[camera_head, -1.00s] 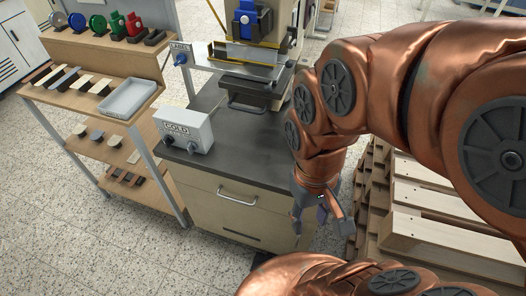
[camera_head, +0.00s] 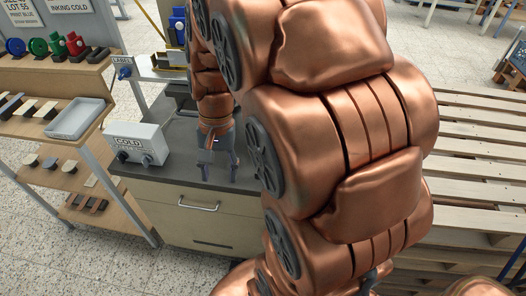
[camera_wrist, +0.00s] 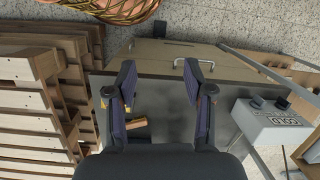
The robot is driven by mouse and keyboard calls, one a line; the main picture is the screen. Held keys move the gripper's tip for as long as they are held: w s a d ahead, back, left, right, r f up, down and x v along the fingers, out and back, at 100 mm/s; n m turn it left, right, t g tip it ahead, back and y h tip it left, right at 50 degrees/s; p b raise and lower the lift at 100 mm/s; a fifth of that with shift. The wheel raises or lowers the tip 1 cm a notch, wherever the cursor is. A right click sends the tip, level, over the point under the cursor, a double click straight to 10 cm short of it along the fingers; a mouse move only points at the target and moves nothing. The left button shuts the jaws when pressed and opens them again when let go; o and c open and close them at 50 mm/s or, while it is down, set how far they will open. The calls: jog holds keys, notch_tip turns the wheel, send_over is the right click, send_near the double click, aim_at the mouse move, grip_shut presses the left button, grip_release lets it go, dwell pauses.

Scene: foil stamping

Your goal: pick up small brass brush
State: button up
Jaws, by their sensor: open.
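My gripper (camera_head: 219,172) is open above the dark worktop of the beige drawer cabinet, fingers pointing down. In the wrist view its two fingers (camera_wrist: 159,72) stand apart with only worktop between their tips. A small tan-brown object (camera_wrist: 137,124), perhaps the small brass brush, lies on the worktop beside the left finger, nearer the palm than the fingertips. The finger partly covers it, so I cannot make out bristles. In the head view I see no brush; my arm hides the right part of the worktop.
A white COLD box (camera_head: 136,143) stands on the worktop's left; it also shows in the wrist view (camera_wrist: 266,124). A wooden shelf rack (camera_head: 40,116) with a grey tray (camera_head: 78,118) is at the left. Wooden pallets (camera_head: 470,160) are at the right.

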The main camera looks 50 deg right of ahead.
jog(key=w+d+f+m+t+b, duration=0.1)
jog(key=w+d+f+m, duration=0.2)
jog(key=d, duration=0.6)
jog(key=w+d+f+m+t+y+b, duration=0.1)
jog(key=w+d+f+m, duration=0.2)
jog(key=d+f+m, duration=0.2)
jog(key=w+d+f+m+t+b, duration=0.1)
jog(key=w+d+f+m, duration=0.2)
jog(key=d, duration=1.1)
jog(key=shift+w+d+f+m+t+y, duration=0.15)
jog(key=shift+f+m, duration=0.15)
jog(key=shift+m, duration=0.35)
jog(key=shift+s+a+f+m+t+y, duration=0.1)
jog(key=shift+f+m, duration=0.25)
jog(key=shift+m, duration=0.35)
jog(key=shift+w+d+f+m+t+y, duration=0.15)
jog(key=shift+f+m, duration=0.15)
jog(key=shift+m, duration=0.35)
jog(key=shift+a+f, duration=0.1)
jog(key=shift+f, duration=0.35)
jog(key=shift+p+x, duration=0.8)
jog(key=shift+x, duration=2.65)
jog(key=shift+s, duration=0.15)
grip_shut()
